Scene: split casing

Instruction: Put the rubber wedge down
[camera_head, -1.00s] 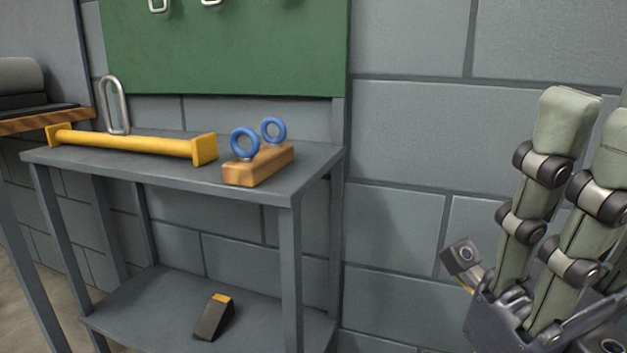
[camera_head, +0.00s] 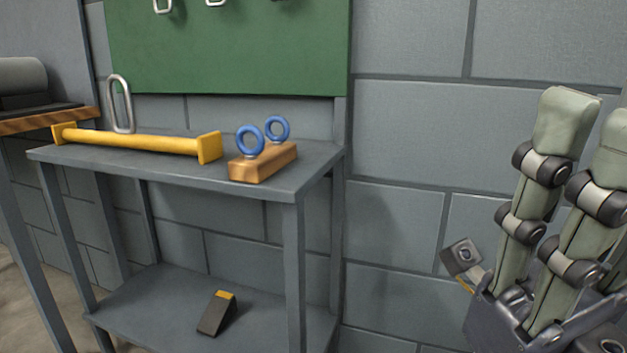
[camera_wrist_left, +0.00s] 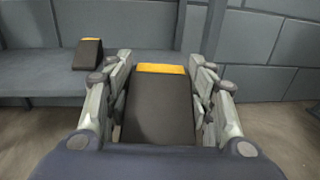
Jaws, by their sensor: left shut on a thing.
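In the left wrist view my left gripper (camera_wrist_left: 160,100) is shut on a rubber wedge (camera_wrist_left: 158,112). The wedge is dark with a yellow end, which points away from the wrist. A second dark wedge (camera_wrist_left: 89,53) with a yellow end sits on the lower shelf, to the left of the held one. It also shows in the head view (camera_head: 215,315). In the left wrist view the held wedge overlaps the shelf's edge; I cannot tell whether it touches anything. The head view shows neither my left gripper nor the held wedge.
A grey table (camera_head: 200,181) carries a yellow bar (camera_head: 135,142), a metal loop (camera_head: 121,103) and a wooden block (camera_head: 263,164) with two blue rings. Its lower shelf (camera_head: 150,298) has bare room beside the wedge. A table leg (camera_head: 293,270) stands at the front right corner.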

